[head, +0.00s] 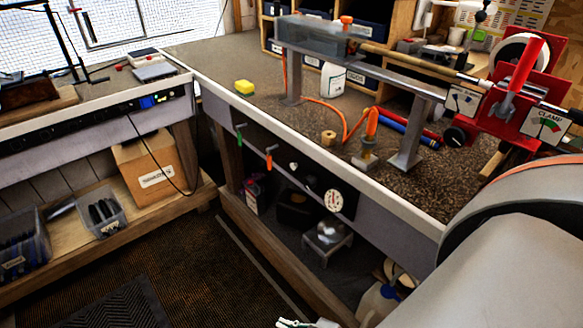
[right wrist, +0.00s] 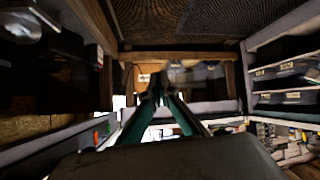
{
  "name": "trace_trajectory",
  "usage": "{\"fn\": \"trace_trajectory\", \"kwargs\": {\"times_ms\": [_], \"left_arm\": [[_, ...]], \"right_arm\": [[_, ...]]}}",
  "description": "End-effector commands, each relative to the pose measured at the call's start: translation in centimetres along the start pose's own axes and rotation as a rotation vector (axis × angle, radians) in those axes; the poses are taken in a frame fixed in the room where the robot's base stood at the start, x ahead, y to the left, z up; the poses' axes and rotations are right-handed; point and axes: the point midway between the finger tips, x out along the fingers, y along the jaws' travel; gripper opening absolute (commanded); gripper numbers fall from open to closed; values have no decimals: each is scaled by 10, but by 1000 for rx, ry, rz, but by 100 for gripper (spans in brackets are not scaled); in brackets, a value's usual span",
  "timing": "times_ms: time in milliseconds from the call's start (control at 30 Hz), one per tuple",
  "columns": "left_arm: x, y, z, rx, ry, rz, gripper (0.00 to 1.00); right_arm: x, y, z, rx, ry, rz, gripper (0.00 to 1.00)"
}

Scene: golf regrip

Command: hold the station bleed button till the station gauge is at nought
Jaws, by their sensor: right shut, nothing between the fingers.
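A round white gauge (head: 333,200) with a red mark is on the bench's front panel in the head view; its reading is too small to tell. A small pale round knob (head: 293,166) sits to its left on the panel; I cannot tell whether it is the bleed button. My right gripper (head: 297,323) shows only as a small part at the bottom edge of the head view, low and apart from the panel. In the right wrist view its fingers (right wrist: 160,92) are together and empty. My left gripper is not in view.
A green handle (head: 240,132) and an orange handle (head: 269,155) hang on the bench front. A red clamp (head: 515,90) holds a shaft above the benchtop (head: 260,112). A cardboard box (head: 150,168) sits on the left shelf. The dark floor between the benches is open.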

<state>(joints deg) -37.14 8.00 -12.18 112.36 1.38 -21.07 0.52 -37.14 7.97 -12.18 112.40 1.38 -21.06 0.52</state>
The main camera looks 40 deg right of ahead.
Motion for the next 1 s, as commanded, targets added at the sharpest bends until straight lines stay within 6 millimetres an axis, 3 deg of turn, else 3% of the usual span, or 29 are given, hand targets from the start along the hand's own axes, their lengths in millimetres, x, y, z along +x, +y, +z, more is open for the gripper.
{"fn": "trace_trajectory", "kwargs": {"times_ms": [667,767,867,1000], "left_arm": [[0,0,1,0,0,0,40],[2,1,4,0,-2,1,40],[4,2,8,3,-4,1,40],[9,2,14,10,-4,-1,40]], "right_arm": [[2,2,-2,12,9,1,0],[13,4,-16,80,54,2,0],[30,8,-42,210,139,1,0],[57,22,-93,469,309,-14,0]]}}
